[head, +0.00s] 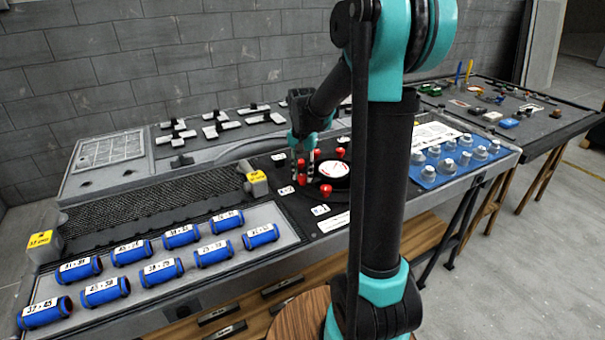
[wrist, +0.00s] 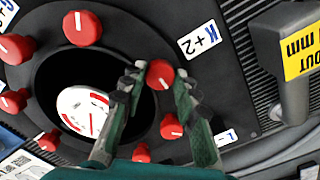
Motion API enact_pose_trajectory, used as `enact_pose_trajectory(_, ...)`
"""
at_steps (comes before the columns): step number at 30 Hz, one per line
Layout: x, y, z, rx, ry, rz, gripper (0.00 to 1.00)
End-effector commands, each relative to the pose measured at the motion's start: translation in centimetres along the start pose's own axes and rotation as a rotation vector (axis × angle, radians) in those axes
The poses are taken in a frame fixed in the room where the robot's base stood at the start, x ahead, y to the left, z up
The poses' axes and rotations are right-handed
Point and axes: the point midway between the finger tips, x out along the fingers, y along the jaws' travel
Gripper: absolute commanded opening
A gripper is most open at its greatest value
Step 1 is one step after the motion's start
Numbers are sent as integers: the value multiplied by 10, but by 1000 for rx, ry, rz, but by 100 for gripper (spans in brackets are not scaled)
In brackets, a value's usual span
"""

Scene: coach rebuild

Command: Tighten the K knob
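The K knob (wrist: 160,74) is a red round knob with a white pointer line, beside the "K +2" label (wrist: 200,40) on a black panel. My gripper (wrist: 161,77) has one finger on each side of this knob, and both fingertips appear to meet its rim. The far sides of the contact are hidden. In the head view my gripper (head: 302,170) points down at the black panel, with red showing between its fingers.
Other red knobs ring a white dial (wrist: 84,110); one knob (wrist: 171,126) sits close below. A grey block with a yellow label (wrist: 300,47) stands at the right. Blue cylinders (head: 163,271) lie on the left tray. A second table (head: 540,130) stands beyond.

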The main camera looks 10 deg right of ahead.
Motion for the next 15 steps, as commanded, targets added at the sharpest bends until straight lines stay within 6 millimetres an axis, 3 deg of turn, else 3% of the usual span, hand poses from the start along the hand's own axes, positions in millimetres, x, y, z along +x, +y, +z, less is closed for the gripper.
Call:
enact_pose_trajectory(1, 0, 0, 0, 0, 0, 0, 38)
enact_pose_trajectory(4, 0, 0, 0, 0, 0, 0, 50)
enact_pose_trajectory(15, -4, 0, 0, -1, -1, 0, 50)
